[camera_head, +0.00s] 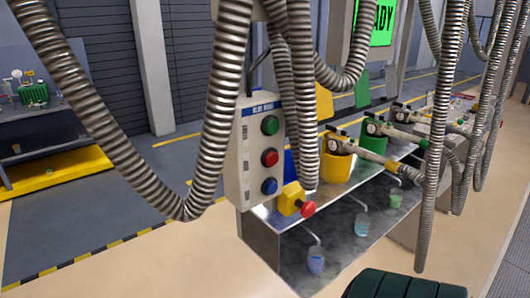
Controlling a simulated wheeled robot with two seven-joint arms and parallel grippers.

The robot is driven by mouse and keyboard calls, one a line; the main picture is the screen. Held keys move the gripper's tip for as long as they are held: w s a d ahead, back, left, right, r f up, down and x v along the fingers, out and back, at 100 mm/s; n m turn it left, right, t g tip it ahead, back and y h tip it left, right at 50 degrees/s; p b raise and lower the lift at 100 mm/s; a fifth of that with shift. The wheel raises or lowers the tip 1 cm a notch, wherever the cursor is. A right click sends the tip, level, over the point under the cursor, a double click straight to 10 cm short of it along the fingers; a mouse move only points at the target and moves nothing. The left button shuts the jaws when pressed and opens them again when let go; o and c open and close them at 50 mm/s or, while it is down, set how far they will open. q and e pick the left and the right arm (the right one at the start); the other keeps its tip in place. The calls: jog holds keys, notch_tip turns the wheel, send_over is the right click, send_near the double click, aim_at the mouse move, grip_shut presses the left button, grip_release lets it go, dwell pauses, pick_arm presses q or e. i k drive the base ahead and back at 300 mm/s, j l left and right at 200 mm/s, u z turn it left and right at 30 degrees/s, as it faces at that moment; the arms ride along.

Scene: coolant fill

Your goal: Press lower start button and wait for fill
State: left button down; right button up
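A grey control box (247,160) hangs in the middle of the view, with a blue label strip along its top. On its face are a green button (270,125), a red button (269,157) and a blue lowest button (269,186). I cannot read which one is marked start. Below it, a yellow box (291,198) carries a red mushroom button (308,209). Three nozzles show to the right, including one at the yellow holder (337,166) and one at the green holder (373,139). Neither of my grippers is in view.
Ribbed metal hoses (222,100) hang in front of and beside the control box. A metal bench (345,222) holds small cups with bluish and green liquid. A green screen (382,22) reads "ADY", partly cut off. A dark ribbed round object (405,285) is at the bottom edge.

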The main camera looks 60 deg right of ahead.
aim_at(272, 127)
jog(key=z, duration=0.4)
jog(key=l+z, duration=0.1)
jog(key=z, duration=0.65)
jog(key=l+z, duration=0.1)
jog(key=z, duration=0.3)
jog(key=i+j, duration=0.05)
